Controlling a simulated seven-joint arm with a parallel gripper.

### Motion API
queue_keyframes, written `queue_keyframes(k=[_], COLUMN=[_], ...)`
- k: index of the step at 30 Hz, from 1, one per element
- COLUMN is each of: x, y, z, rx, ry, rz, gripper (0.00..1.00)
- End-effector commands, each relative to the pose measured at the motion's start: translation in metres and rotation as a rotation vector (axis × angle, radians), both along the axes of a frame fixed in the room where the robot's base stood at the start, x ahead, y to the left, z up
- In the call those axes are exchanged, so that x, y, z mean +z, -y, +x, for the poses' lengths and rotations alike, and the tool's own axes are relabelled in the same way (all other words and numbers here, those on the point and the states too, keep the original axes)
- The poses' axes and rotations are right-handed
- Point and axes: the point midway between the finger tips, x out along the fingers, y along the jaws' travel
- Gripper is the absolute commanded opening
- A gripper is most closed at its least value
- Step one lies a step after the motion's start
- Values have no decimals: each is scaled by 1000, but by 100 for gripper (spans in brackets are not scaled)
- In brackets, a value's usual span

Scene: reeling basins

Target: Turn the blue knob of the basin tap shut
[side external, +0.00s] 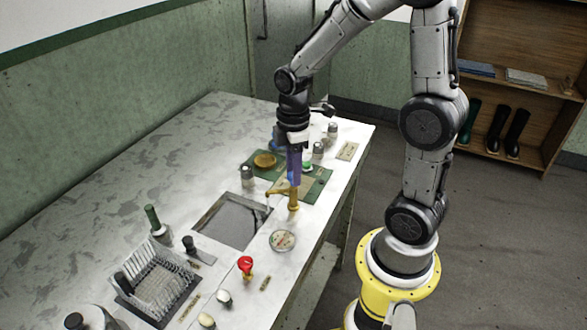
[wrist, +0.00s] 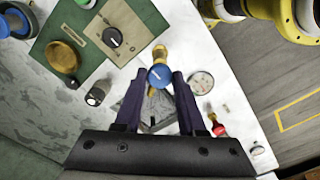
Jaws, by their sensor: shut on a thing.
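The blue knob (wrist: 160,77) sits on top of the brass tap (side external: 293,200) and carries a pale pointer line. The tap stands at the right edge of the sunken basin (side external: 231,222), its spout toward the basin. My gripper (side external: 294,170) points straight down over the tap. In the wrist view its two dark purple fingers (wrist: 159,80) are on either side of the blue knob, shut on it. In the side view the fingers hide most of the knob.
A red-knobbed valve (side external: 245,265) and a round dial (side external: 282,240) stand nearer the camera. Green mats (side external: 316,185) with a brown disc and a black knob lie beyond the tap. A glass rack (side external: 158,283) is at the front left.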

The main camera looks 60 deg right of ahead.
Motion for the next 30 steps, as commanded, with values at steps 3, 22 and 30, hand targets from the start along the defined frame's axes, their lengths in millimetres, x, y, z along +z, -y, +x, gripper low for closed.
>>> queue_keyframes(k=[3,22,30], x=[0,1,1], y=[0,0,0], z=[0,0,0], rx=[-3,-364,-621], ry=[1,1,1], rz=[-1,0,0], gripper=[0,0,0])
